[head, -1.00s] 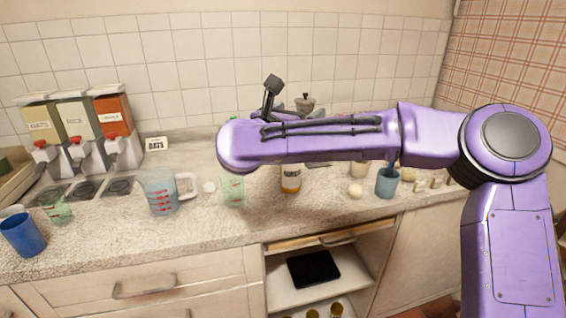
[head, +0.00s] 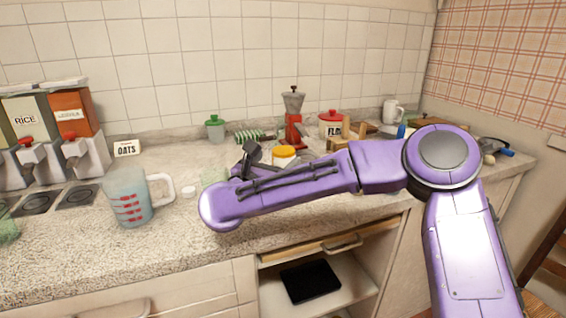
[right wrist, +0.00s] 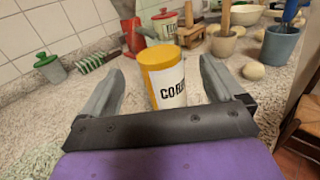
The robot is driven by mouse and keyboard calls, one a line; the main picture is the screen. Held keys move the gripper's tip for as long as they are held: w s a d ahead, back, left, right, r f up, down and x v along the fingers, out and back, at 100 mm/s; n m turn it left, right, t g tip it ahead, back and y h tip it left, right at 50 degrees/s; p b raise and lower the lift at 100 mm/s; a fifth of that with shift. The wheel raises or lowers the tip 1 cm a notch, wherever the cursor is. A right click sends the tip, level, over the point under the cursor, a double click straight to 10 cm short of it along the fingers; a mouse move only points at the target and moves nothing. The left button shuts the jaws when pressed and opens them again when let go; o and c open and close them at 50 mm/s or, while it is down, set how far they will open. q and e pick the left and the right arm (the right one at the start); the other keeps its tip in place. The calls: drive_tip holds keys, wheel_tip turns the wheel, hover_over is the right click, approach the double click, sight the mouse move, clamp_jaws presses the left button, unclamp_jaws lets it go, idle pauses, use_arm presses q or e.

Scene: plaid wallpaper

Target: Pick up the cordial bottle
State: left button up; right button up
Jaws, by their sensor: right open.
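My right gripper (right wrist: 162,68) is open, with one grey finger on each side of the bottle and visible gaps between. My left gripper is not in view.
A measuring jug (head: 128,200) stands left of my arm. Behind the bottle are a green-lidded jar (head: 215,130), a red grinder (head: 293,130) and a red-lidded flour canister (head: 332,118). A mortar (right wrist: 223,45) and blue cup (right wrist: 268,45) stand to the right. Open shelving lies below the counter.

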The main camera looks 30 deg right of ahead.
sight(286, 150)
drive_tip(key=p+x, duration=0.1)
drive_tip(key=x, duration=0.6)
drive_tip(key=shift+w+d, duration=0.2)
drive_tip(key=shift+d, duration=0.05)
drive_tip(key=shift+a, duration=0.1)
drive_tip(key=shift+c, duration=0.9)
drive_tip(key=c, duration=1.3)
drive_tip(key=shift+r, duration=0.15)
